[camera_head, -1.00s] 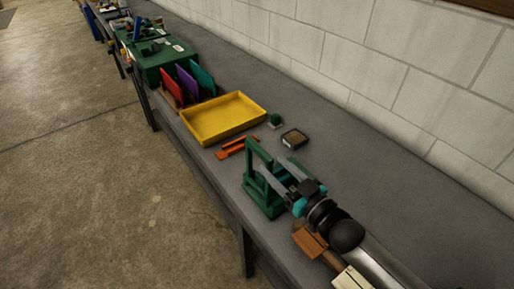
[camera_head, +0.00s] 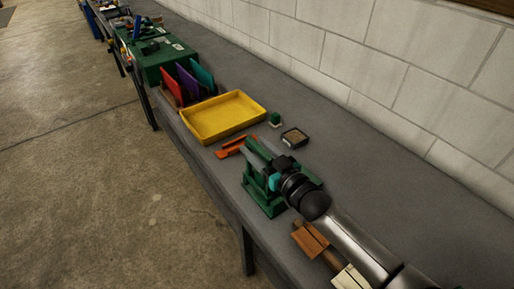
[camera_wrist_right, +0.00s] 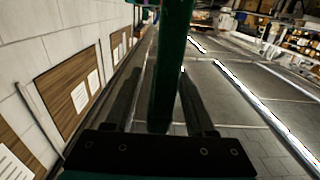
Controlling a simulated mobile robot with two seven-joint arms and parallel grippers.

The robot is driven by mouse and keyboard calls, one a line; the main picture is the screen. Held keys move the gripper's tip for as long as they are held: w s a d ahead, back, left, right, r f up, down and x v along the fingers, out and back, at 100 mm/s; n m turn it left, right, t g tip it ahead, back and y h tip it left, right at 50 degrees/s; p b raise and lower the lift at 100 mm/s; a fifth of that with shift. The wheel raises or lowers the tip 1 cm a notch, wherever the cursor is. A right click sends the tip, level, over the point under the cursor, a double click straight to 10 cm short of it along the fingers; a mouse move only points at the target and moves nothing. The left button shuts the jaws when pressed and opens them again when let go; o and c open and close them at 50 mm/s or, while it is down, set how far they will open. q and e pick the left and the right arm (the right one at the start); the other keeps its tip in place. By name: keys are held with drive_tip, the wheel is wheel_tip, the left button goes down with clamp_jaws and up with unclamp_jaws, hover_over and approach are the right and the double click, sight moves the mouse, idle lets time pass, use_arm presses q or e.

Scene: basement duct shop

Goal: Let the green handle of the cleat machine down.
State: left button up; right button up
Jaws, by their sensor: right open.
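The green cleat machine (camera_head: 264,200) stands on the grey bench near its front edge. My right gripper (camera_head: 257,150) is over the top of the machine and hides most of its green handle in the head view. In the right wrist view the green handle (camera_wrist_right: 172,60) runs as a thick bar between the two fingers of my right gripper (camera_wrist_right: 160,80). The fingers are open, one on each side of the bar. I cannot tell whether either finger touches it. My left gripper is in neither view.
A yellow tray (camera_head: 222,137), orange-red pieces (camera_head: 232,149), a small green block (camera_head: 275,119) and a dark square box (camera_head: 294,137) lie beyond the machine. Brown wooden pieces (camera_head: 310,238) lie nearer. A block wall (camera_head: 330,50) runs behind the bench.

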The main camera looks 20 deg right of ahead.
clamp_jaws()
idle(1.3)
